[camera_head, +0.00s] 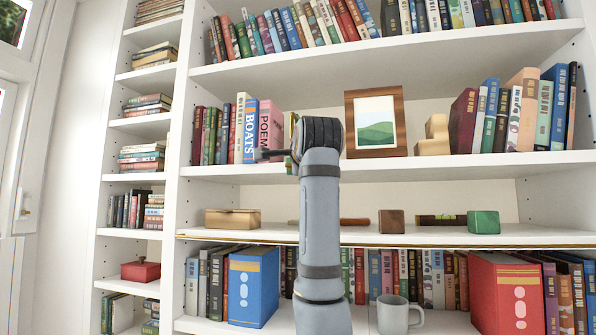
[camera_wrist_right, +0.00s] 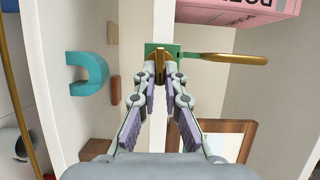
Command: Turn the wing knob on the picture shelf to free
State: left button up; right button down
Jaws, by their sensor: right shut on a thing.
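The wing knob (camera_wrist_right: 160,62) is a small gold piece in front of a green plate (camera_wrist_right: 176,49), in the right wrist view. A long gold bar with a rounded end (camera_wrist_right: 235,59) reaches right from the plate. My right gripper (camera_wrist_right: 161,80) is shut on the knob, its fingertips on either side of it. In the head view my arm stands in front of the picture shelf (camera_head: 440,166) and hides the knob and the fingertips. The framed picture (camera_head: 374,109) stands upright just right of my arm. My left gripper is not in view.
Upright books, including a pink one (camera_head: 270,130), stand left of my arm. A wooden block shape (camera_head: 434,140) stands right of the picture. The lower shelf holds a wooden box (camera_head: 232,219) and a green box (camera_head: 483,222). A grey mug (camera_head: 393,315) stands lower down.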

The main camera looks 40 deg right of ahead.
jog(key=shift+f+m, duration=0.1)
jog(key=shift+m, duration=0.2)
jog(key=c, duration=1.4)
grip_release()
jog(key=shift+c, duration=0.2)
jog(key=v, duration=1.2)
jog(key=shift+f, duration=0.15)
